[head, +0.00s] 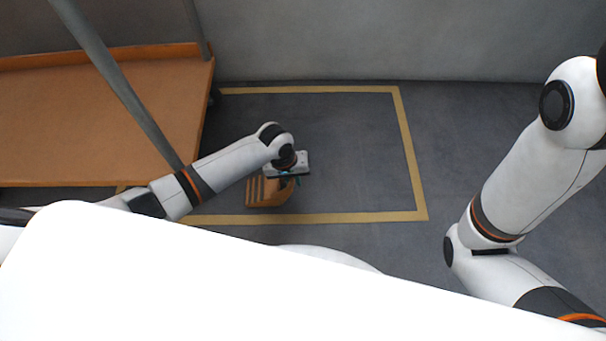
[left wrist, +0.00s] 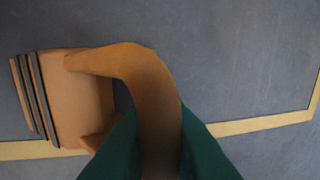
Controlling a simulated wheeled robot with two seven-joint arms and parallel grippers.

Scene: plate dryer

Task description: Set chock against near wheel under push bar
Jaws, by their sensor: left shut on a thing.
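An orange-brown chock (head: 268,193) with dark stripes on its left side is on or just above the grey floor, inside the taped outline near its front edge. It also shows in the left wrist view (left wrist: 80,95), with a curved handle rising toward the camera. My left gripper (head: 288,175) is shut on the chock's handle, its green fingers (left wrist: 158,150) on either side of it. An orange cart (head: 100,115) with a grey push bar (head: 125,90) stands at the left. A dark wheel (head: 213,98) shows partly at its right edge. The near wheel is hidden. My right gripper is out of view.
A yellow tape outline (head: 412,160) marks the floor right of the cart. The floor (head: 340,150) inside it is clear to the right of the chock. A grey wall (head: 400,40) closes off the back.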

